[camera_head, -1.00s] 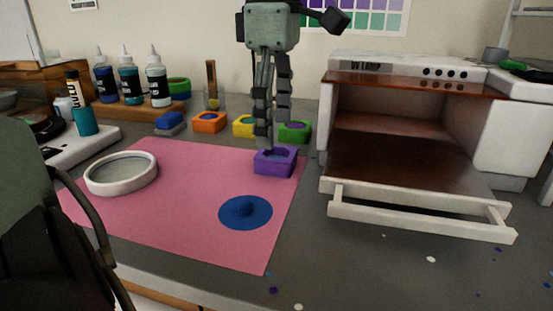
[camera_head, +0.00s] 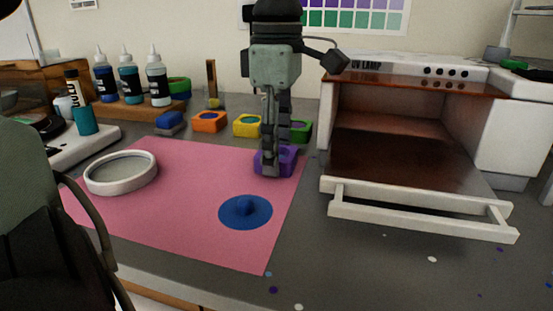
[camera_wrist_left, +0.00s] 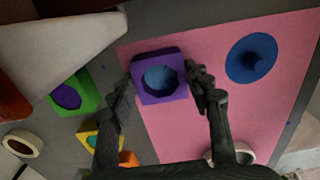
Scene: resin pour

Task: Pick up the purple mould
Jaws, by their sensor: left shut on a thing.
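The purple mould (camera_head: 289,158) is a small block with a round blue-filled hollow. It sits at the right back edge of the pink mat (camera_head: 180,235). My left gripper (camera_head: 270,166) reaches down from above, its fingers on the mould and hiding part of it. In the left wrist view the purple mould (camera_wrist_left: 143,62) lies between the two fingertips of my left gripper (camera_wrist_left: 160,78), which is shut on it. The mould still appears to rest on the mat. My right gripper is not in view.
Green (camera_head: 302,131), yellow (camera_head: 247,125) and orange (camera_head: 209,122) moulds stand close behind. A blue puddle (camera_head: 245,212) and a round white-rimmed dish (camera_head: 120,173) are on the mat. The white UV lamp box (camera_head: 420,130) stands open at right, its drawer front (camera_head: 425,213) pulled out.

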